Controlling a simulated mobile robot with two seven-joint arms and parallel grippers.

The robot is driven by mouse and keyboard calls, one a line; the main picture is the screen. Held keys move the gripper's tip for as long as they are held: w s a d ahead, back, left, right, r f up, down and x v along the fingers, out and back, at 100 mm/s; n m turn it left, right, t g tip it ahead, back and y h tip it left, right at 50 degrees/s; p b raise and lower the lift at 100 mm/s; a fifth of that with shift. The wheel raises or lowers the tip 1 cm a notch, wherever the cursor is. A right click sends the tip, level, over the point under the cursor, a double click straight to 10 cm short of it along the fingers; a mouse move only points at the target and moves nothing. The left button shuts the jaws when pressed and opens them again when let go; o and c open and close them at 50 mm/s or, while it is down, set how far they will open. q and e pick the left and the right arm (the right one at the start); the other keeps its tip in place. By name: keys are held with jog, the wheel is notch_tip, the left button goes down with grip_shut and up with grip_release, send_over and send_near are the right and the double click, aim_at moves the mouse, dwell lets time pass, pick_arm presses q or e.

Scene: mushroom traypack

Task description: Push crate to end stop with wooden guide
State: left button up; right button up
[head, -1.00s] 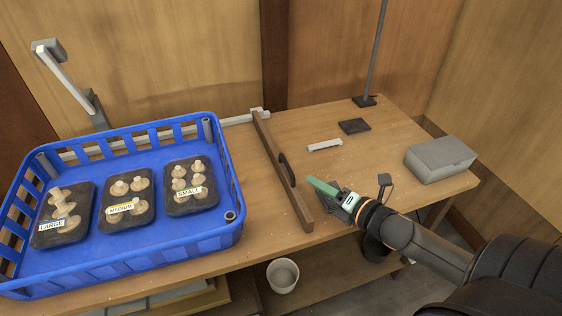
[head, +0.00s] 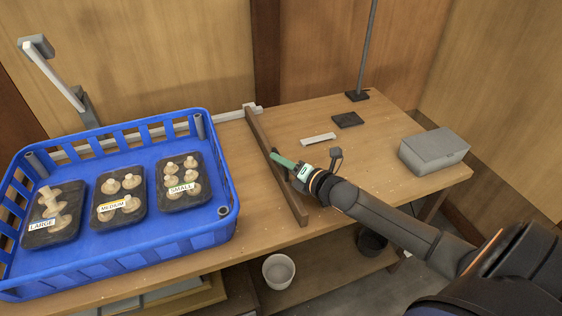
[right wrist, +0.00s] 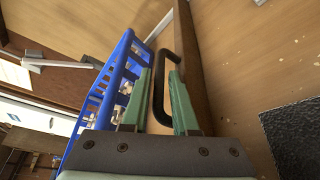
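The blue crate (head: 226,195) stands at the left of the table and holds three dark trays of mushrooms, labelled LARGE (head: 56,235), MEDIUM (head: 103,218) and SMALL (head: 200,188). The wooden guide (head: 299,212) lies just right of the crate, with a narrow gap between them. Its black handle also shows in the right wrist view (right wrist: 158,112). My right gripper (head: 278,158) is at the handle. Its two green fingers are apart, with the handle showing between them; whether they touch it I cannot tell. My left gripper is out of view. I cannot identify the end stop for certain.
A white rail (head: 232,115) runs along the table's back edge. A pale angled bar (head: 52,70) rises behind the crate. A grey box (head: 434,150), a dark pad (head: 348,120) and a white strip (head: 318,138) lie at the right. A white bucket (head: 279,272) stands below.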

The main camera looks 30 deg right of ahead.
jog(key=shift+w, duration=0.15)
grip_shut()
dwell(1.4)
